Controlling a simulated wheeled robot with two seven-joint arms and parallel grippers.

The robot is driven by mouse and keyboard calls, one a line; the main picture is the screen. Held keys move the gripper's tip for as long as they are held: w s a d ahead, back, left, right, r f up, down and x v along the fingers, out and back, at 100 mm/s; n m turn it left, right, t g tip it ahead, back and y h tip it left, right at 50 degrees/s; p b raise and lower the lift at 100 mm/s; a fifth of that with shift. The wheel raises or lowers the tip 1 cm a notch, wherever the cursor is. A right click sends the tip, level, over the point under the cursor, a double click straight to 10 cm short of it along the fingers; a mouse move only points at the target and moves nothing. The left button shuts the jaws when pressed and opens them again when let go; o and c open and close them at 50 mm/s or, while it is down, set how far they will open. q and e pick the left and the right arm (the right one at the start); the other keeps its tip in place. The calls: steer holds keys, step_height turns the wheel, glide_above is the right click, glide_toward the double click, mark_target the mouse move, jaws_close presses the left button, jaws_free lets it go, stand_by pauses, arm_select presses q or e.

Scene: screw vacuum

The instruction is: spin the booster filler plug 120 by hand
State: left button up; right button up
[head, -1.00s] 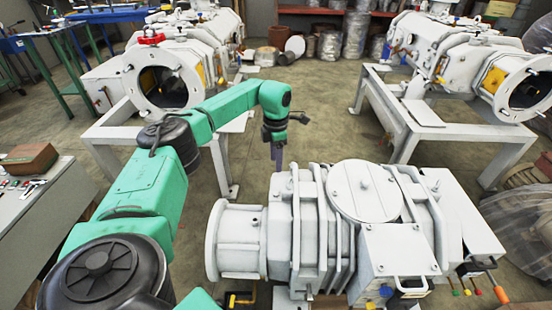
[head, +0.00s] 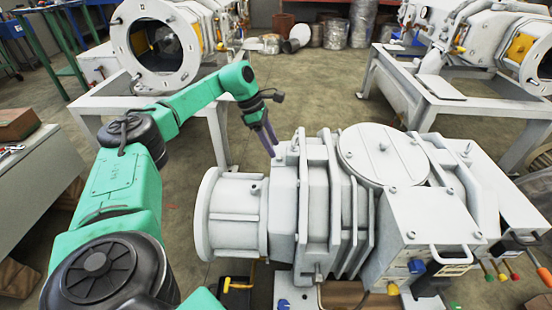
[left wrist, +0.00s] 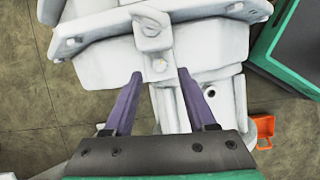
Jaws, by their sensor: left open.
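The white vacuum pump (head: 317,200) stands in front of me, with a round flange at its left end. My left gripper (head: 269,150) is open just above the pump's upper left edge, fingers pointing down. In the left wrist view its two purple fingers (left wrist: 160,74) are spread and empty over a white pump face. Contact cannot be told. My right gripper is not visible.
A second pump on a white stand (head: 160,45) is behind left, and another (head: 480,40) is behind right. A grey bench (head: 40,160) is at the left. Open floor (head: 315,90) lies behind the pump. An orange part (left wrist: 264,130) shows low right in the wrist view.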

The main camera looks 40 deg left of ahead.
mark_target(279, 158)
arm_select(q)
steer(key=x, duration=0.3)
steer(key=shift+f+b, duration=0.2)
steer(key=shift+b, duration=0.15)
jaws_close()
steer(key=shift+r, duration=0.1)
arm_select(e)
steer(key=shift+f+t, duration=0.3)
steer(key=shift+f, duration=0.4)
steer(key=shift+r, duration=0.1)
